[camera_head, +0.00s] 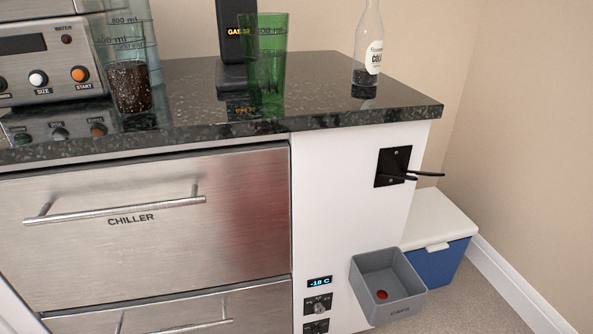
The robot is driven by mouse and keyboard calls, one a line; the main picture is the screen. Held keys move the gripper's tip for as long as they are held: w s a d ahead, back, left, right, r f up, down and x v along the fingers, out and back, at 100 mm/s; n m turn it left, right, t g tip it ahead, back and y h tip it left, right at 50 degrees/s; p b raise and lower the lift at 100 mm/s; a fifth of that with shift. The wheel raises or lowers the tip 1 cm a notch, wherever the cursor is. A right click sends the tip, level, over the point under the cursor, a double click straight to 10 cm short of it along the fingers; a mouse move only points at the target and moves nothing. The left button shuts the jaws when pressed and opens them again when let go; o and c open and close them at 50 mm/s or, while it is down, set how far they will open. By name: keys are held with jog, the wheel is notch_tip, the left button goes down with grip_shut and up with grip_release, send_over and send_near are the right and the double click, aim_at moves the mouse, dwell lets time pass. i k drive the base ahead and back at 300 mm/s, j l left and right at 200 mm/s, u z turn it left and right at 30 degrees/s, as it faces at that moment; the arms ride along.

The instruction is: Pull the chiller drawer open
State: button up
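The chiller drawer (232,230) is a brushed steel front at the left of the head view, under the dark counter. It carries the label CHILLER (131,219). Its bar handle (120,210) runs across the upper front on two posts. The drawer front looks flush with the cabinet, so it appears closed. My gripper is not in view, and nothing touches the handle.
A second steel drawer (250,305) with a handle lies below. The counter (310,95) holds a measuring jug (130,60), green glass (265,60) and bottle (368,45). A grey bin (385,290) and black bracket (392,167) stick out at right, near a blue cooler (437,262).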

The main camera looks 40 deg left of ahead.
aim_at(88, 232)
jog(key=u, duration=2.6)
